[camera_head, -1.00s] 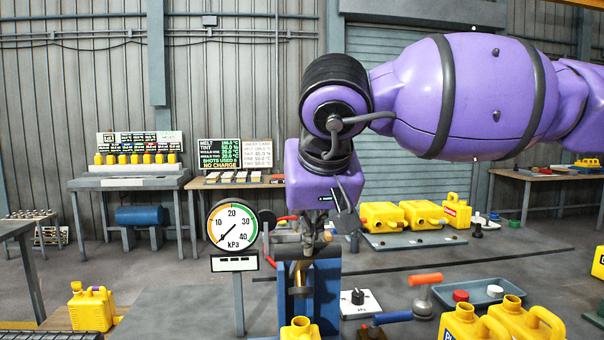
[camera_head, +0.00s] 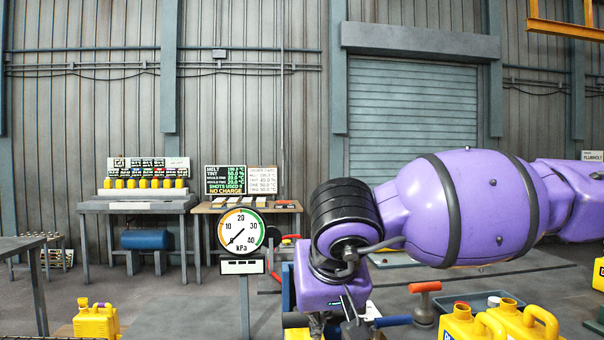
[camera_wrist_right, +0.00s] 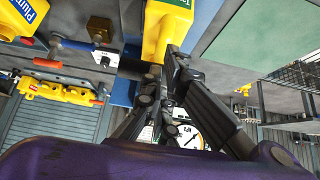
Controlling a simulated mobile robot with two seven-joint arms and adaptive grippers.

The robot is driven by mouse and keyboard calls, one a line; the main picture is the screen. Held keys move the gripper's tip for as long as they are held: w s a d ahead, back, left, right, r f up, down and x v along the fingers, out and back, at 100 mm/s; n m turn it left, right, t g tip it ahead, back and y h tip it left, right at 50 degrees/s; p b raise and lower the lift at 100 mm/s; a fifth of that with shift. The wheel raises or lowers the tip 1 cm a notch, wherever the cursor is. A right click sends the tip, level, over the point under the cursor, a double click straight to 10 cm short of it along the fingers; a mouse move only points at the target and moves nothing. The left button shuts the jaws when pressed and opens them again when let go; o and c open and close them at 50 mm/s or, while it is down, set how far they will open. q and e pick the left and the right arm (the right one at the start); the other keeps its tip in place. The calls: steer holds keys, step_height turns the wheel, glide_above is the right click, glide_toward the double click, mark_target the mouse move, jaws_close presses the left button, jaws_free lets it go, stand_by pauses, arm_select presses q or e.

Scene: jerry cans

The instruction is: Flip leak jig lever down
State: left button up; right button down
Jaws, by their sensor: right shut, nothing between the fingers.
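The leak jig shows in the head view as a blue frame (camera_head: 287,287) beside a round kPa gauge (camera_head: 241,231), mostly hidden behind my wrist. A bar with a blue grip (camera_head: 392,321) and an upright with an orange grip (camera_head: 425,287) stand to its right; I cannot tell which is the jig's lever. In the right wrist view they are the blue grip (camera_wrist_right: 76,45) and orange grip (camera_wrist_right: 47,63). My right gripper (camera_wrist_right: 160,75) is shut and empty, close to a yellow jerry can (camera_wrist_right: 168,30); contact is unclear. My left gripper is out of view.
Yellow jerry cans (camera_head: 470,324) stand at the front right, before a grey tray (camera_head: 490,300). Another yellow can (camera_head: 96,320) is at the front left. A bench with small yellow cans (camera_head: 137,202) stands at the back.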

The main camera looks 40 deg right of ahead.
steer(key=shift+f, duration=0.45)
steer(key=shift+r, duration=0.1)
steer(key=s+a+r, duration=0.5)
steer(key=s, duration=0.4)
steer(key=shift+a+p, duration=0.3)
steer(key=shift+p, duration=0.15)
